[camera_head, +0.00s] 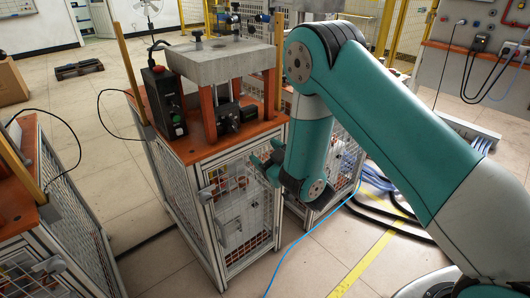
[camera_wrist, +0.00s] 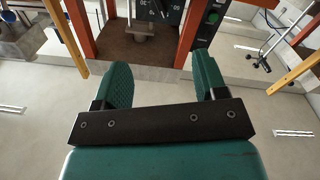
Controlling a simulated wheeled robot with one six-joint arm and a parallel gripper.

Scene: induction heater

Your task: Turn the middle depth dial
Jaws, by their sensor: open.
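My gripper (camera_head: 266,158) is open and empty in front of the heater station, just beyond the edge of its orange-brown top. In the wrist view its two teal fingers (camera_wrist: 162,68) are spread with a clear gap. Beyond them is a dark panel with white scale numbers (camera_wrist: 158,10), cut by the top edge of the picture. A small grey T-shaped part (camera_wrist: 140,27) shows in front of it. I cannot tell surely which part is the middle depth dial. A black block (camera_head: 236,116) sits between the orange legs under the grey slab (camera_head: 220,60). Nothing touches the fingers.
A black control box with a red and a green button (camera_head: 163,98) stands left of the legs. A yellow post (camera_head: 131,78) rises beside it. A mesh cabinet (camera_head: 235,215) is below the top. A blue hose (camera_head: 310,235) crosses the floor.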

